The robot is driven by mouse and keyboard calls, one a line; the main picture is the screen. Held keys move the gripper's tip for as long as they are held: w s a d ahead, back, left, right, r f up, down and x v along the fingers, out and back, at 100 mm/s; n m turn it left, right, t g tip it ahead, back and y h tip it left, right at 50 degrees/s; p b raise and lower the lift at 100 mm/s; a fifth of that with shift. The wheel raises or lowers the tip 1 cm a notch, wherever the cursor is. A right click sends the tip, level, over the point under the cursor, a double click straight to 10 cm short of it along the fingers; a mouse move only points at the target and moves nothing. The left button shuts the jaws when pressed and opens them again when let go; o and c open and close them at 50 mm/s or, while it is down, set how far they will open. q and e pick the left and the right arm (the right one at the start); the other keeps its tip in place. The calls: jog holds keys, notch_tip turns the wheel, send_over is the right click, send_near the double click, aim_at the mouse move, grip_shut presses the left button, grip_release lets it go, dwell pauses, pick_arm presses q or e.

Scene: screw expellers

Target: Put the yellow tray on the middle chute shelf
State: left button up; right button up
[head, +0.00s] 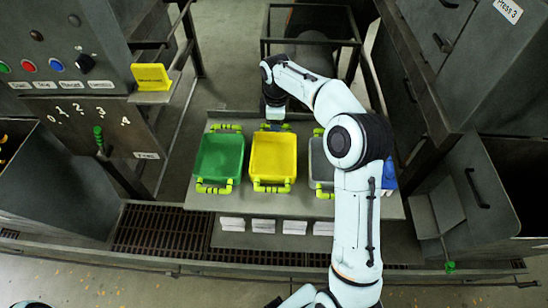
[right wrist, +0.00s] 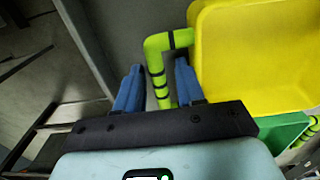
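The yellow tray (head: 272,157) sits on a grey table (head: 225,210) between a green tray (head: 219,158) and a grey tray (head: 322,160). It has lime-green tube handles at its near and far ends. My right arm reaches over the grey tray, and my right gripper (head: 275,113) is at the yellow tray's far end. In the right wrist view, my gripper's blue fingers (right wrist: 157,90) are apart, with a lime-green handle (right wrist: 156,65) of the yellow tray (right wrist: 255,50) between them. I cannot tell whether they touch it. My left gripper is out of view. I cannot clearly identify the middle chute shelf.
A dark frame (head: 310,42) stands behind the table. A machine labelled Press 3 (head: 509,10) is at the right. White labels (head: 263,226) line the table's front.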

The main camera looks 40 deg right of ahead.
grip_shut()
jog(key=shift+r, duration=0.15)
